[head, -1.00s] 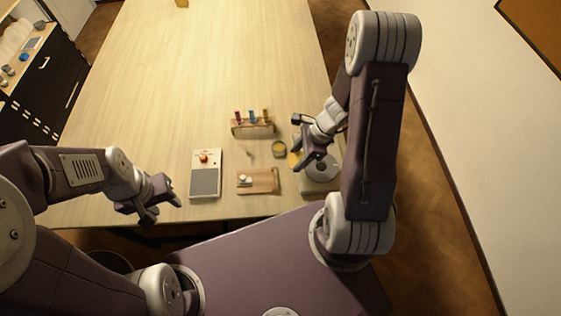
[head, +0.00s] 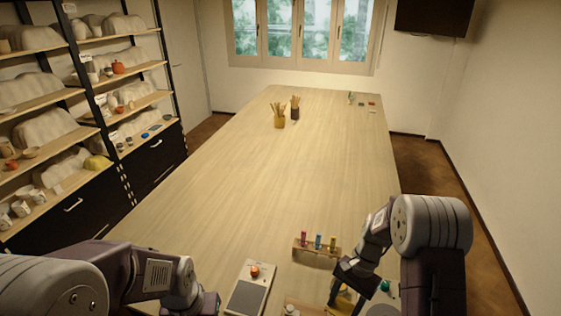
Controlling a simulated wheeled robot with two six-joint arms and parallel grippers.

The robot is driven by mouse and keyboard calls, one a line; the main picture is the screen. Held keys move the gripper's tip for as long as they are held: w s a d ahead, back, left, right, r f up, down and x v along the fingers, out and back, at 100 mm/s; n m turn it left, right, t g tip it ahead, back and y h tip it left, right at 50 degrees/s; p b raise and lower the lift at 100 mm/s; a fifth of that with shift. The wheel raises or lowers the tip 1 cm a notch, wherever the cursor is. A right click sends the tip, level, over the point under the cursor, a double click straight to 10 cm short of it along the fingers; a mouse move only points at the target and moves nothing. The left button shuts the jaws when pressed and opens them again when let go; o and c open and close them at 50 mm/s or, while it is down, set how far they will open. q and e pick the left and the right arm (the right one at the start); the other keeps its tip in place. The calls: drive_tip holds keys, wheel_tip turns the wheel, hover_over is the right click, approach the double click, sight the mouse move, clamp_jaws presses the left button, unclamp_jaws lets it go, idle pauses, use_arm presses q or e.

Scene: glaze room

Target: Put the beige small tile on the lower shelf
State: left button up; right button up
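I cannot make out a beige small tile for certain. A few small flat pieces (head: 372,104) lie at the far right end of the table, too small to tell their kind. The shelving (head: 88,84) stands at the left, with several boards; its lower shelf (head: 50,194) holds white cups and a yellow lump. My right gripper (head: 345,287) is low over the near right of the table, by a yellow thing (head: 346,302); its grip is unclear. My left gripper (head: 207,304) is at the bottom edge, left of the grey-and-white device, its fingers partly cut off.
A wooden rack with coloured vials (head: 317,246) and a grey-and-white device with an orange knob (head: 251,288) stand on the near table. Two brush pots (head: 279,119) stand farther back. The long table's (head: 285,185) middle is clear. Black drawers (head: 75,207) are under the shelves.

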drive_tip(key=n, duration=0.2)
drive_tip(key=f+n+h+b, duration=0.1)
drive_tip(key=n, duration=0.1)
drive_tip(key=f+n+h+b, duration=0.1)
drive_tip(key=shift+w+d+f+n+g, duration=0.15)
drive_tip(key=shift+w+f+n+g, duration=0.15)
drive_tip(key=shift+n+g, duration=0.1)
drive_tip(key=shift+w+d+r+n+h+b, duration=0.1)
drive_tip(key=shift+d+n+h+b, duration=0.25)
drive_tip(key=shift+n+b, duration=0.4)
drive_tip(key=shift+d+r+n+h, duration=0.2)
drive_tip(key=shift+n+h, duration=0.05)
drive_tip(key=shift+n, duration=0.4)
use_arm(q)
wheel_tip(320, 180, down, 5)
drive_tip(key=shift+f, duration=0.1)
use_arm(e)
drive_tip(key=shift+w, duration=0.1)
